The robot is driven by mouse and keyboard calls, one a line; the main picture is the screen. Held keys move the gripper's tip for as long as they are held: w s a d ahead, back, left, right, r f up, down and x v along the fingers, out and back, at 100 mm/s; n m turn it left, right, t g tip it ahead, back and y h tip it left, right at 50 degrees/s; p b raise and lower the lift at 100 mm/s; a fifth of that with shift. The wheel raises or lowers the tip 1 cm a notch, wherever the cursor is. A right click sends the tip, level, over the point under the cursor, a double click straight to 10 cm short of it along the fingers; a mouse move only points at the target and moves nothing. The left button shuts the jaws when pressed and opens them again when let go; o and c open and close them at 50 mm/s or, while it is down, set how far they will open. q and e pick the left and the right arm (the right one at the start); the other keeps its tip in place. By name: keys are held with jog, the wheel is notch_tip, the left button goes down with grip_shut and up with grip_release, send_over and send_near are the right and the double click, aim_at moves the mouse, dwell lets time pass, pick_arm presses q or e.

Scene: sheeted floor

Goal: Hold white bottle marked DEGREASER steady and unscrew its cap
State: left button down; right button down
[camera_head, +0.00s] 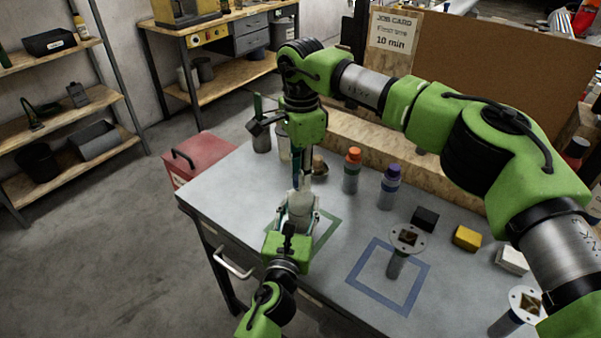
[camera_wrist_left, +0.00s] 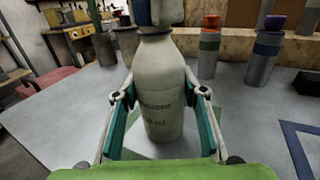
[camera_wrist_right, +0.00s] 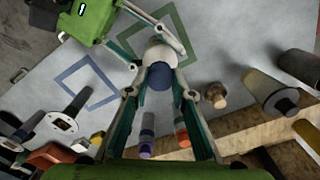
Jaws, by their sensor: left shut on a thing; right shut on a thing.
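The white bottle (camera_head: 301,208) stands upright on the grey table, by the green outlined square. In the left wrist view the bottle (camera_wrist_left: 162,90) shows partly readable dark lettering. My left gripper (camera_head: 299,216) is shut around its body, one finger on each side. My right gripper (camera_wrist_right: 161,84) comes from above and is shut on the dark blue cap (camera_wrist_right: 160,76). The cap is on the bottle's top in the right wrist view. In the head view the right fingers hide most of the cap.
An orange-capped bottle (camera_head: 352,172) and a purple-capped bottle (camera_head: 390,188) stand behind to the right. A flanged post (camera_head: 408,240) stands by the blue outlined square (camera_head: 352,281). Black, yellow (camera_head: 467,238) and white blocks lie at the right. The table's front-left is clear.

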pick_arm(q)
jog(key=shift+f, duration=0.1)
pick_arm(e)
jog(key=n, duration=0.5)
jog(key=shift+s+n, duration=0.1)
jog(key=shift+n, duration=0.2)
jog(key=n, duration=0.5)
jog(key=shift+r, duration=0.25)
jog(key=shift+r, duration=0.9)
jog(key=shift+r, duration=2)
pick_arm(q)
jog(key=c, duration=1.2)
grip_release()
jog(key=shift+s, duration=0.15)
